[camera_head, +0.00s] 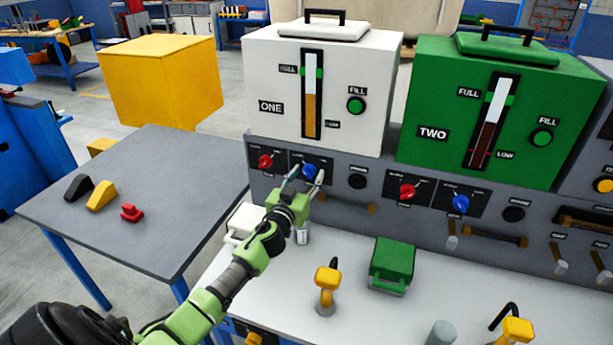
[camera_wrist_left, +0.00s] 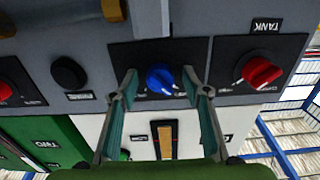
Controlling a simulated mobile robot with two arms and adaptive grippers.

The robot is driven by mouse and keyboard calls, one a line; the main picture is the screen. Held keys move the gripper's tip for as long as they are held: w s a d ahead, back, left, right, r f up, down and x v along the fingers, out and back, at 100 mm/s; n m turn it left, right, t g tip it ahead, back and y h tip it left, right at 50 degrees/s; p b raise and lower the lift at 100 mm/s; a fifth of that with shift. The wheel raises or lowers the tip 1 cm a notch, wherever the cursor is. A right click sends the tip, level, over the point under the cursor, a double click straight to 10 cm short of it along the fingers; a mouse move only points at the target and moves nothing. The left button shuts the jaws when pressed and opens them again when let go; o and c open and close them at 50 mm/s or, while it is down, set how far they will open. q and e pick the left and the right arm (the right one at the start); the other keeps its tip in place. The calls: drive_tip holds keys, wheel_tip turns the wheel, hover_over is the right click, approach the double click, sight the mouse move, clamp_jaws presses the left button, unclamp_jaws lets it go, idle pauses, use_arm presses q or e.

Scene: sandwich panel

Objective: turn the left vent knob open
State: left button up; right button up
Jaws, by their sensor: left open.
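The left vent knob is the blue knob (camera_head: 309,170) on a black plate of the grey panel (camera_head: 390,160), below the white tank marked ONE (camera_head: 270,65). My left gripper (camera_head: 305,178) is open in front of it. In the left wrist view, which is upside down, the blue knob (camera_wrist_left: 159,80) sits between the two spread fingertips of my left gripper (camera_wrist_left: 159,76). There is a gap on each side, and contact is not visible. A white pointer mark shows on the knob. My right gripper is not in view.
A red knob (camera_head: 265,161) sits just left of the blue one and a black knob (camera_head: 357,181) just right. Another red knob (camera_head: 407,192) and blue knob (camera_head: 461,203) are below the green tank (camera_head: 490,110). A yellow tool (camera_head: 326,290) and green box (camera_head: 392,262) stand on the bench.

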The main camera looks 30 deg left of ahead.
use_arm(q)
drive_tip(key=c, duration=1.1)
drive_tip(key=m, duration=0.4)
drive_tip(key=shift+m+b, duration=0.3)
drive_tip(key=shift+m, duration=0.1)
drive_tip(key=m, duration=0.4)
drive_tip(key=shift+a+m, duration=0.1)
drive_tip(key=shift+m, duration=0.2)
drive_tip(key=m, duration=0.4)
drive_tip(key=shift+r+m, duration=0.15)
drive_tip(key=shift+m, duration=2.05)
